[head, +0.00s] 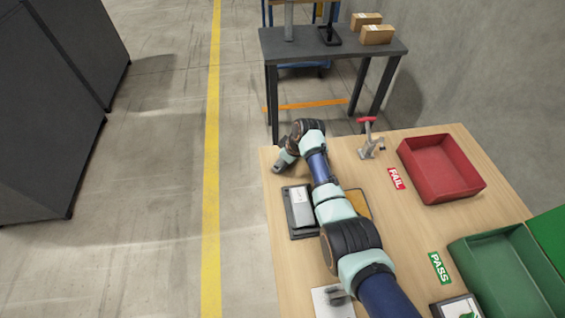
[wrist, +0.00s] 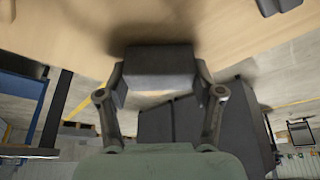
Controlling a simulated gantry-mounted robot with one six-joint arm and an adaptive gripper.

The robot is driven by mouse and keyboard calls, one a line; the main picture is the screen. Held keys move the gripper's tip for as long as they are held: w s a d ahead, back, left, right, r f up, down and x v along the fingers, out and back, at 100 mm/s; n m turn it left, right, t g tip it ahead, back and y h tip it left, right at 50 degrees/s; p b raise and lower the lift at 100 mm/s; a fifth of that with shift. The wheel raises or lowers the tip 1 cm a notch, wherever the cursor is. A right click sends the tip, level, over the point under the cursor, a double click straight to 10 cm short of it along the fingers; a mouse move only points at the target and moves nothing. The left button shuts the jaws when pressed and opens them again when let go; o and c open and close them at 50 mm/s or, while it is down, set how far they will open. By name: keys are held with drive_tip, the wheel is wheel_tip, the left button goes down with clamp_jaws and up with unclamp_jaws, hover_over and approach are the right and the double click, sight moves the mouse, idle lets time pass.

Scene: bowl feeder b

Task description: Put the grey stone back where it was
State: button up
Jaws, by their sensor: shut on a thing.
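My gripper (head: 284,160) is at the far left edge of the wooden table in the head view, turned sideways. In the wrist view my gripper (wrist: 160,88) is shut on a dark grey block, the grey stone (wrist: 158,62), with one finger at each side of it. The stone is close to the wooden surface, with a shadow beside it; I cannot tell whether they touch. In the head view the stone cannot be told apart from the gripper.
A dark tray (head: 292,232) with a pale grey plate (head: 301,207) lies below my gripper in the head view. A tan pad (head: 358,203) is partly behind my arm. A toggle clamp (head: 370,146), red bin (head: 438,190) and green bin (head: 470,262) stand to the right.

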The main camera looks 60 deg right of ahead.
drive_tip(key=shift+f, duration=0.1)
drive_tip(key=o, duration=1.1)
drive_tip(key=p+v, duration=0.7)
drive_tip(key=v, duration=0.5)
drive_tip(key=shift+w, duration=0.1)
